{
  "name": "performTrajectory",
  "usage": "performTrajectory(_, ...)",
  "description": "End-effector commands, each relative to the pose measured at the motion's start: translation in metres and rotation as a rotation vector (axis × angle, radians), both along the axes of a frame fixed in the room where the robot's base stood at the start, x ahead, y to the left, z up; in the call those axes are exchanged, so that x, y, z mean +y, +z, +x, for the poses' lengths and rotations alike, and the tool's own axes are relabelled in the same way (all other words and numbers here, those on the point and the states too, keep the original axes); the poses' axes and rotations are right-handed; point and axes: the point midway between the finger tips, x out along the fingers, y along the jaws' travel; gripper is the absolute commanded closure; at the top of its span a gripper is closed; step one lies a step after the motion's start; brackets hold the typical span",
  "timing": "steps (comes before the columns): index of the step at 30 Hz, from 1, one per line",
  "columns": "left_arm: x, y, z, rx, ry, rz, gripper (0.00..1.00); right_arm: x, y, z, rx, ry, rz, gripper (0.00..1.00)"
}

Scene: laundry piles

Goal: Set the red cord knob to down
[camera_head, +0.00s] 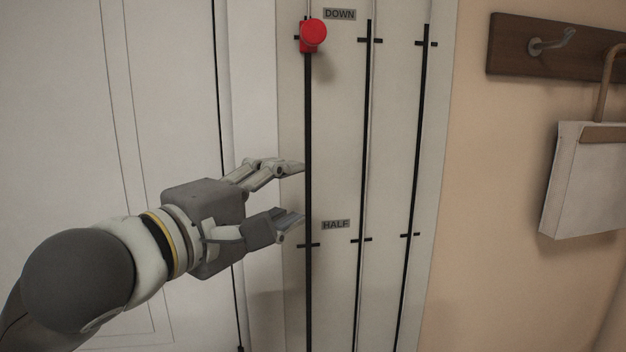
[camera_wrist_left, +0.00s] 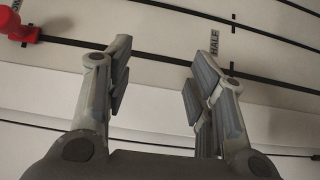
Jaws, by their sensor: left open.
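The red cord knob (camera_head: 313,35) sits on the left black track (camera_head: 308,130) in the head view, level with the upper tick mark beside the DOWN label (camera_head: 340,14). It also shows at the left edge of the left wrist view (camera_wrist_left: 18,27). My left gripper (camera_head: 297,192) is open and empty, below the knob and just above the HALF label (camera_head: 336,224) level. Its fingertips are near the left track; I cannot tell whether they touch the panel. In the left wrist view the two fingers (camera_wrist_left: 157,70) are spread apart with nothing between them. My right gripper is out of view.
Two more black tracks (camera_head: 366,130) (camera_head: 420,130) with tick marks run down the pale panel to the right. A wooden hook rail (camera_head: 510,45) with a hanging white bag (camera_head: 585,185) is on the wall at the right. A white door (camera_head: 60,120) is at the left.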

Motion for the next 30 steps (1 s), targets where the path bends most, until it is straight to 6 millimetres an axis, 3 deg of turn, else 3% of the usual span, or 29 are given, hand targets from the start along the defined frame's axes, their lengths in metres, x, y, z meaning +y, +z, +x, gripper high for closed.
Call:
performTrajectory(3,0.012,0.0,-0.017,-0.001,0.001,0.002,0.5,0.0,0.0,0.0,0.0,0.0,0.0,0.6)
performTrajectory(9,0.021,-0.001,-0.031,0.0,0.0,0.0,0.5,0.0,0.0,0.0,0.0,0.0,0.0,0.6)
performTrajectory(20,0.021,-0.001,-0.033,0.003,-0.004,-0.001,0.5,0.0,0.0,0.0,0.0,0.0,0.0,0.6)
performTrajectory(23,0.013,-0.008,-0.037,0.029,-0.048,-0.02,0.5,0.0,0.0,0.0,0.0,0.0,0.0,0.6)
performTrajectory(26,-0.009,-0.021,-0.049,0.097,-0.171,-0.083,0.5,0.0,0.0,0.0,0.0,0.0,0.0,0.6)
performTrajectory(30,-0.046,-0.037,-0.085,0.26,-0.437,-0.267,0.5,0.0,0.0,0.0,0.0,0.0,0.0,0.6)
